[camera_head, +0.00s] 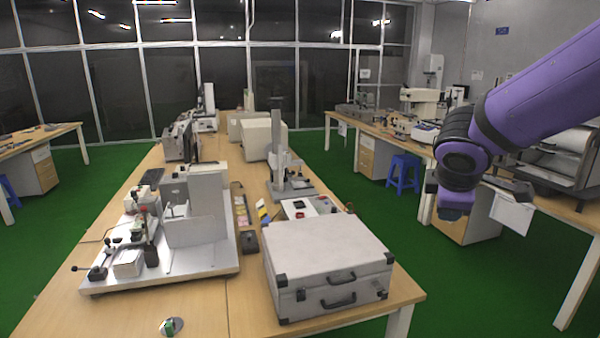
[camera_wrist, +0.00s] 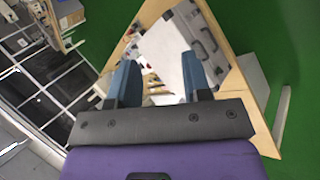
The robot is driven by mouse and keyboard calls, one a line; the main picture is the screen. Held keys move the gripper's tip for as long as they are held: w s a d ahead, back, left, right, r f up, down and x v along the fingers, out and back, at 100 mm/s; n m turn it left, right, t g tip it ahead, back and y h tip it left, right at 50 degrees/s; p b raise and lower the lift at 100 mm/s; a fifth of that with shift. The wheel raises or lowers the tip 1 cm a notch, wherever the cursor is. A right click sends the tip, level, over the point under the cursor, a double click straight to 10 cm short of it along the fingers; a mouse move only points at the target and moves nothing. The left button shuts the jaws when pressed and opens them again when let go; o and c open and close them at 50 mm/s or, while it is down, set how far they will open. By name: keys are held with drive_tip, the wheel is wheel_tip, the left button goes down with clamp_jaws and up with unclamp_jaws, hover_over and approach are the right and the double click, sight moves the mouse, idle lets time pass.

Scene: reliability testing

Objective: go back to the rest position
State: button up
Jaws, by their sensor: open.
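My gripper (camera_wrist: 160,75) shows in the wrist view with its two blue fingers spread apart and nothing between them. In the head view my purple arm reaches in from the right edge, and its dark end (camera_head: 455,205) hangs in the air to the right of the middle table (camera_head: 205,305). The fingers themselves cannot be made out clearly in the head view. In the wrist view the table and a silver case (camera_wrist: 190,40) lie beyond the fingers, apart from them.
The silver case (camera_head: 325,262) stands at the middle table's front right corner. A grey test rig (camera_head: 195,225) stands left of it. A small round dish (camera_head: 171,326) lies near the front edge. Another bench (camera_head: 385,130) with instruments runs along the right.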

drive_tip(key=s+d+r+m+y, duration=0.1)
drive_tip(key=s+r+m, duration=0.1)
drive_tip(key=s+m, duration=0.4)
drive_tip(key=s+d+r+m+g+y, duration=0.1)
drive_tip(key=s+m, duration=0.6)
drive_tip(key=s, duration=0.8)
wheel_tip(320, 180, up, 2)
drive_tip(key=shift+s+r+m+g+y, duration=0.1)
drive_tip(key=shift+s+m+g+y, duration=0.2)
drive_tip(key=shift+y, duration=0.5)
drive_tip(key=shift+w, duration=0.1)
